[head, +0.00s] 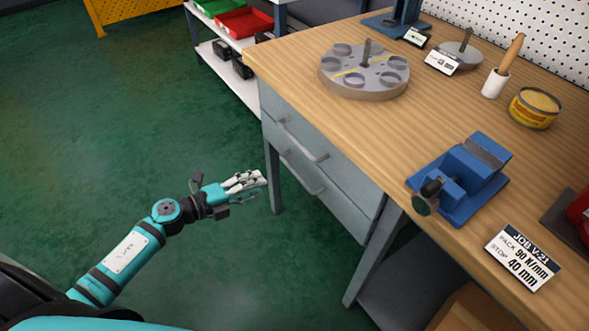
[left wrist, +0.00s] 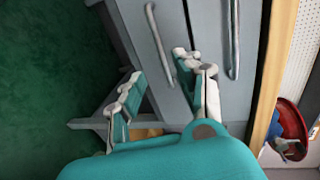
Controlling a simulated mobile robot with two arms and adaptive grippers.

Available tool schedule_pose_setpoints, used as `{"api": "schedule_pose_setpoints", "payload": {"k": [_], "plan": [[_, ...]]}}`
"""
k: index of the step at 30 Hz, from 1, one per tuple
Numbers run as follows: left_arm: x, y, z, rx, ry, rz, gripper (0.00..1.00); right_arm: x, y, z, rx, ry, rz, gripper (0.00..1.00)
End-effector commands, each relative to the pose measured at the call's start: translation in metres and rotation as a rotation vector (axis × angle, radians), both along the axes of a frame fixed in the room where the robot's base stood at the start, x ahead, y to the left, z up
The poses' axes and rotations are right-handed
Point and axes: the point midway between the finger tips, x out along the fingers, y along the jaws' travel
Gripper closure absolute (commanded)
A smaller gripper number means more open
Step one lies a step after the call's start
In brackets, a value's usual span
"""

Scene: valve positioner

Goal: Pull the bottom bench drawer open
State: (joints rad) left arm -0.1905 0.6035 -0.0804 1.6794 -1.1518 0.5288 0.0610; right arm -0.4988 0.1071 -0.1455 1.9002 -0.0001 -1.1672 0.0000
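The bench has two grey drawers, one above the other, both looking flush with the frame. The bottom drawer (head: 340,208) has a bar handle (head: 302,174), which also shows in the left wrist view (left wrist: 158,45). The upper drawer's handle (head: 303,142) also shows in the wrist view (left wrist: 234,40), nearer the wooden top. My left gripper (head: 258,180) is in front of the bench, left of the bottom handle in the head view. In the wrist view its fingers (left wrist: 158,75) are spread and empty, with the bottom handle beyond the gap. My right gripper is not in view.
The wooden bench top (head: 440,95) carries a round fixture (head: 364,72), a blue vise (head: 462,180), a yellow tin (head: 534,107) and a job card (head: 523,258). A grey bench leg (head: 272,180) stands beside the gripper. The green floor (head: 110,150) to the left is clear.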

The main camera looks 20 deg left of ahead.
Motion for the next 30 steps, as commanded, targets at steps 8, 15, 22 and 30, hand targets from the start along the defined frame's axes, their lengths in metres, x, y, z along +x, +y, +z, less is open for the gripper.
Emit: {"api": "schedule_pose_setpoints", "payload": {"k": [8, 15, 22, 30], "plan": [[0.05, -0.038, -0.012, -0.004, -0.003, 0.001, 0.66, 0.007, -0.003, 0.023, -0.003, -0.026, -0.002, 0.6], [0.083, -0.064, -0.022, -0.003, -0.001, 0.001, 0.66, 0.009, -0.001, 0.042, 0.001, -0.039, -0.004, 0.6], [0.096, -0.075, -0.025, -0.001, 0.0, 0.0, 0.66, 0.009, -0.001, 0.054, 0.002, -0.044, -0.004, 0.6], [0.097, -0.076, -0.025, -0.001, 0.0, 0.001, 0.66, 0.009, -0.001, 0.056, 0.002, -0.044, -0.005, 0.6]]}}
